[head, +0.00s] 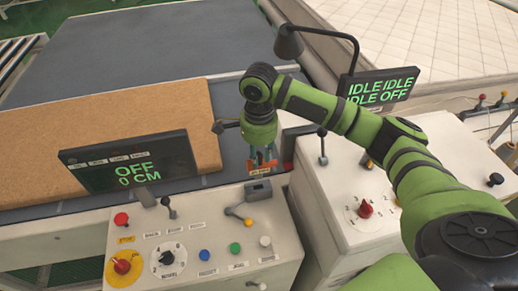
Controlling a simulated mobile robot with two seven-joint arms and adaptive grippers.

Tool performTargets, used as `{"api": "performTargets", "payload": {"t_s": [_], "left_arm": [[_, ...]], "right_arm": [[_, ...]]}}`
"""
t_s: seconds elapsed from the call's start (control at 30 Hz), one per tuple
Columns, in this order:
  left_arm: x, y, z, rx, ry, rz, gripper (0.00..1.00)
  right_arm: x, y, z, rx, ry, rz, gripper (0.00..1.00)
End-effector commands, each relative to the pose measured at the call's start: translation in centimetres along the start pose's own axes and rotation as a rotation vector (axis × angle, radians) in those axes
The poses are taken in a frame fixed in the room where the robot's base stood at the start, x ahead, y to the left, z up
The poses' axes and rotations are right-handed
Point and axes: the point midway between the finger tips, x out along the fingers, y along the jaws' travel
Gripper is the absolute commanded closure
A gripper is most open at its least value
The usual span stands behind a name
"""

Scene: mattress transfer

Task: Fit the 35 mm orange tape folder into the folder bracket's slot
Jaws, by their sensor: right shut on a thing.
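My right gripper (263,156) hangs pointing down near the middle of the view, at the near edge of the dark table, beyond the front control panel. It is shut on the small orange tape folder (261,168), which carries a pale label too small to read. The fingers hide part of the folder. A small grey block (257,189) on the panel's back edge lies just below the folder in the picture. I cannot tell whether it is the folder bracket, and I make out no slot. My left gripper is not in view.
A tan board (110,135) lies on the dark table (165,50). A display reading OFF 0 CM (130,165) stands at left. Another display reads IDLE (380,88), near a black lamp (289,43). Levers and buttons rise from the front panel (200,228) and right cabinet (330,190).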

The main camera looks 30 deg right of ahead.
Motion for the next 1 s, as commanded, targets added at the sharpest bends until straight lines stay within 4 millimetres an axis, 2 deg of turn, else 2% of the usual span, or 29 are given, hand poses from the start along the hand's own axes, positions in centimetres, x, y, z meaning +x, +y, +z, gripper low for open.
{"api": "performTargets", "payload": {"t_s": [0.2,0.4,1.0], "left_arm": [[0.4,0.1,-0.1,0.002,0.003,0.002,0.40],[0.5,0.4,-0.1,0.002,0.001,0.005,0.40],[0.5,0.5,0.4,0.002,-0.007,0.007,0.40]], "right_arm": [[2.0,0.0,0.0,0.001,-0.001,0.000,1.00],[3.0,0.0,0.0,0.001,0.000,-0.001,1.00],[3.2,0.0,0.0,0.000,0.000,-0.002,1.00]]}}
